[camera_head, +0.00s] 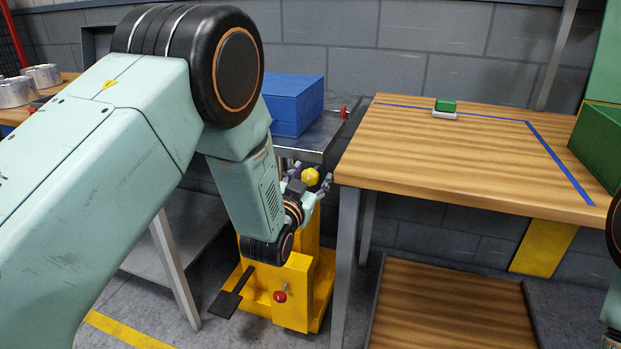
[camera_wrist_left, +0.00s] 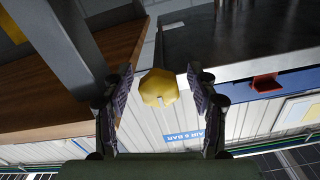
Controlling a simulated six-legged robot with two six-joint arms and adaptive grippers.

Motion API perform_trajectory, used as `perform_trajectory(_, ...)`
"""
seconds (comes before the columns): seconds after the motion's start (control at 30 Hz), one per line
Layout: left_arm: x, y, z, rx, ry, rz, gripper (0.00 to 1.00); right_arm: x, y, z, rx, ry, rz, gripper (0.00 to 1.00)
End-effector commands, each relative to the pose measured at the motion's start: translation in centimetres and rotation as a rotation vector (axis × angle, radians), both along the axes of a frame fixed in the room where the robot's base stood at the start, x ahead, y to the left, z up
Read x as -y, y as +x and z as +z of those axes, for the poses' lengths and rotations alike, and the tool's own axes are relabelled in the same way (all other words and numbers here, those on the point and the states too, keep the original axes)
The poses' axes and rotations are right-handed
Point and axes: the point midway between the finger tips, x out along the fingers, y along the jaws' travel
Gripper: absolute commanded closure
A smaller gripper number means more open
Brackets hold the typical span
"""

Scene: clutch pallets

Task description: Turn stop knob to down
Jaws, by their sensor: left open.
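A yellow faceted knob (camera_head: 310,176) shows beside the dark metal table of the yellow lift (camera_head: 298,294). My left gripper (camera_head: 311,188) is open at this knob. In the left wrist view the yellow knob (camera_wrist_left: 158,87) lies between the two open fingers, with visible gaps on both sides, and has a small pale mark. A red knob (camera_head: 280,296) sits low on the lift's front, and another red part (camera_head: 344,112) is at the table's right edge. No label tells which is the stop knob. My right gripper is not in view.
A blue box stack (camera_head: 292,103) stands on the lift table. The wooden table (camera_head: 460,150) is close to the right of my left gripper and carries a small green-and-white block (camera_head: 445,107). A green bin (camera_head: 600,140) stands at its right. A black pedal (camera_head: 226,303) is below.

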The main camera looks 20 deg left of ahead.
Motion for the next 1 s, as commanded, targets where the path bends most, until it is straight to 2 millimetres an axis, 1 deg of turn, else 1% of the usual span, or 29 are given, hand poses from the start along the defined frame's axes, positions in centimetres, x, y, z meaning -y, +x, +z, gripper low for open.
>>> perform_trajectory(0.07, -0.01, 0.07, 0.01, 0.0, 0.0, 0.0, 0.41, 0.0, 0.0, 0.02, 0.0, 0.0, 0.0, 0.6)
perform_trajectory(0.1, 0.0, 0.08, 0.02, 0.0, 0.0, 0.0, 0.43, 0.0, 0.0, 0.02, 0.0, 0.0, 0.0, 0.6)
perform_trajectory(0.73, 0.0, 0.04, 0.0, 0.0, 0.0, 0.0, 0.96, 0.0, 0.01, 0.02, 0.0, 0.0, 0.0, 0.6)
perform_trajectory(1.0, 0.01, 0.04, 0.05, -0.001, -0.029, 0.0, 0.97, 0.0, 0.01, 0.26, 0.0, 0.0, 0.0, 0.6)
